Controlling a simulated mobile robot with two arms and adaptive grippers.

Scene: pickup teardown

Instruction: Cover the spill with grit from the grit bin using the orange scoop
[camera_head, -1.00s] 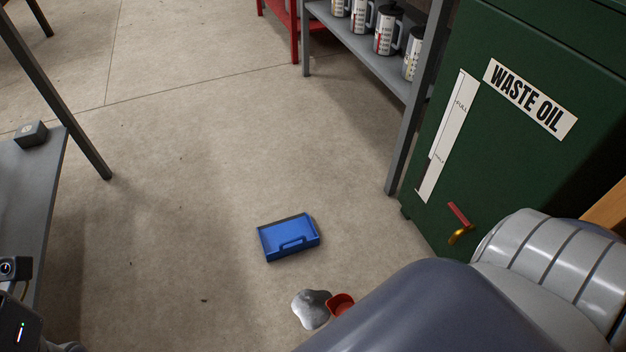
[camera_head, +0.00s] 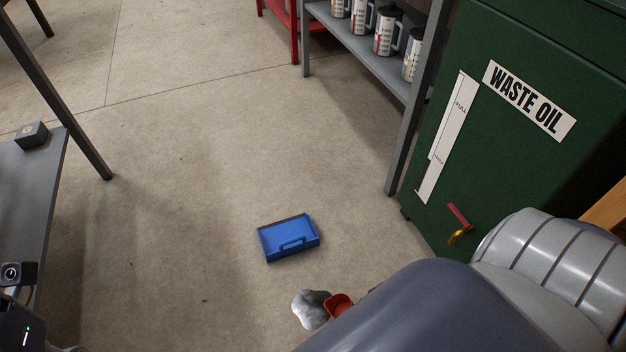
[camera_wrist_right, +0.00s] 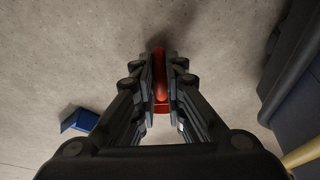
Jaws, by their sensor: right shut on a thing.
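The scoop's contents cannot be made out. In the right wrist view, my right gripper (camera_wrist_right: 161,72) is shut on the scoop's red handle (camera_wrist_right: 161,84). In the head view my right arm hides most of that gripper. A dark part of my left arm shows at the lower left, but its fingers are out of view. I cannot identify the grit bin.
A blue tray (camera_head: 289,238) lies on the floor just beyond the spill and also shows in the right wrist view (camera_wrist_right: 80,121). A green waste oil cabinet (camera_head: 510,120) stands right, beside a shelf (camera_head: 372,62) of jugs. A grey table (camera_head: 30,185) is left. Mid-floor is clear.

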